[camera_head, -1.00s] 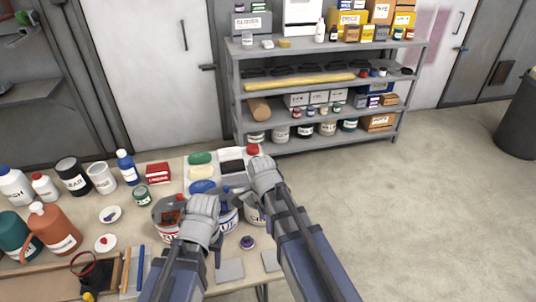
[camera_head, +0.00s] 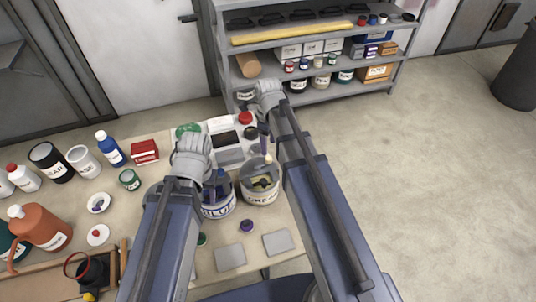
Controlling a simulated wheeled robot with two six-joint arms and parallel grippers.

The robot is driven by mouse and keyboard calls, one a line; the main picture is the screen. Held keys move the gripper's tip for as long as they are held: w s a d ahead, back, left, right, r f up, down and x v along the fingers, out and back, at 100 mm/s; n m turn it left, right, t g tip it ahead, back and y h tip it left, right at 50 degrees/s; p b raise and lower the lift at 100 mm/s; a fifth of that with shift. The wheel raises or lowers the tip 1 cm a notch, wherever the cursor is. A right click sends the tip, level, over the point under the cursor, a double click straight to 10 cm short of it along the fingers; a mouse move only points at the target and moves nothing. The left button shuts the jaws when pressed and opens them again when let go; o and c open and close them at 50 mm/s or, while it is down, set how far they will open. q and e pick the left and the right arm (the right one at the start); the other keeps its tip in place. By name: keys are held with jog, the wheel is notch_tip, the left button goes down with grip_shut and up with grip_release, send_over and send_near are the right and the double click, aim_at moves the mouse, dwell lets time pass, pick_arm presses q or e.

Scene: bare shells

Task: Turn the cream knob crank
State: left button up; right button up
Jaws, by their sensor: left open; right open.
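A grey can (camera_head: 260,186) with a label I cannot read clearly stands on the table, its top open over yellowish contents. A small cream knob (camera_head: 268,158) shows at its upper rim; the crank under it is too small to make out. My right gripper (camera_head: 268,94) is open, above and beyond this can, apart from the knob in the picture.
Bottles, cups and an orange jug (camera_head: 42,230) crowd the table's left side. A red box (camera_head: 145,151) stands at the back. Two grey squares, one of them this square (camera_head: 278,243), lie at the front.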

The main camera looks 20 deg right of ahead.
aim_at(268, 157)
jog(key=shift+f+b, duration=3.65)
jog(key=shift+f, duration=0.15)
grip_shut()
